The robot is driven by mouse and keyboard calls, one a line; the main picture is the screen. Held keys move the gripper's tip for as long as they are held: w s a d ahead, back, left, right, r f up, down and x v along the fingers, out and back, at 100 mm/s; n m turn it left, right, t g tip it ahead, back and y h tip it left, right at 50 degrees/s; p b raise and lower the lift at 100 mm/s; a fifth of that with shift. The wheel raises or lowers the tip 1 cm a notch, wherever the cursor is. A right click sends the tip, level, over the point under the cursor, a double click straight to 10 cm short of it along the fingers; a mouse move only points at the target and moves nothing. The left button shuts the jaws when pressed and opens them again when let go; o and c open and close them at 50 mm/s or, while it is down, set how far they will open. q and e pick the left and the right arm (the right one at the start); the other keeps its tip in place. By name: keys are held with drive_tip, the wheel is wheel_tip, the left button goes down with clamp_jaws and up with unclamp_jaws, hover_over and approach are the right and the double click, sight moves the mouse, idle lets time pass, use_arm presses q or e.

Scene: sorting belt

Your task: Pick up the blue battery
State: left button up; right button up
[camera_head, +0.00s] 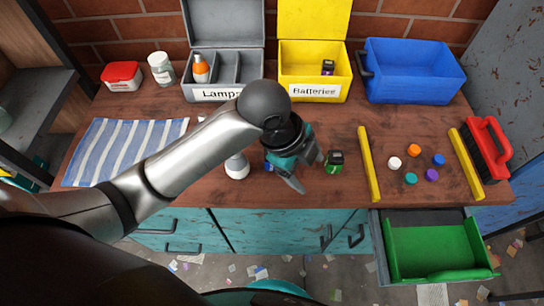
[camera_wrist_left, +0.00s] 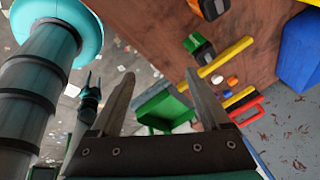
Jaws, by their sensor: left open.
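A small blue patch (camera_head: 268,166) shows at the left edge of my left gripper in the head view; it may be the blue battery, but the gripper hides most of it. My left gripper (camera_head: 308,172) is over the middle of the table near its front edge, with its fingers apart and nothing between them. The wide gap between the fingers also shows in the left wrist view (camera_wrist_left: 158,80).
A white lamp (camera_head: 236,167) stands left of my gripper. Behind are the grey Lamps box (camera_head: 218,95), yellow Batteries box (camera_head: 315,92) holding a dark battery (camera_head: 327,67), and blue bin (camera_head: 415,85). Yellow bars (camera_head: 369,165) flank several coloured discs. An open green drawer (camera_head: 430,250) projects in front.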

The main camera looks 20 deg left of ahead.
use_arm(q)
drive_tip(key=w+a+r+m+g+y, duration=0.2)
drive_tip(key=w+a+r+m+y, duration=0.25)
drive_tip(key=a+r+m, duration=0.4)
drive_tip(key=f+m+b, duration=0.1)
drive_tip(key=f, duration=0.3)
drive_tip(key=f+m+b, duration=0.1)
drive_tip(key=f, duration=0.3)
drive_tip(key=w+f+m+b, duration=0.1)
drive_tip(key=f, duration=0.3)
drive_tip(key=shift+a+f+h, duration=0.2)
drive_tip(key=shift+f+h, duration=0.05)
drive_tip(key=shift+f, duration=0.15)
wheel_tip(320, 180, down, 4)
drive_tip(key=shift+f+b, duration=0.1)
drive_tip(key=shift+b, duration=0.9)
drive_tip(key=shift+w, duration=0.1)
clamp_jaws()
use_arm(e)
drive_tip(key=f, duration=0.1)
drive_tip(key=w+f, duration=0.1)
drive_tip(key=f, duration=0.1)
drive_tip(key=d+f, duration=0.1)
drive_tip(key=shift+w+d+f, duration=0.1)
drive_tip(key=shift+w+f, duration=0.25)
drive_tip(key=shift+w, duration=0.05)
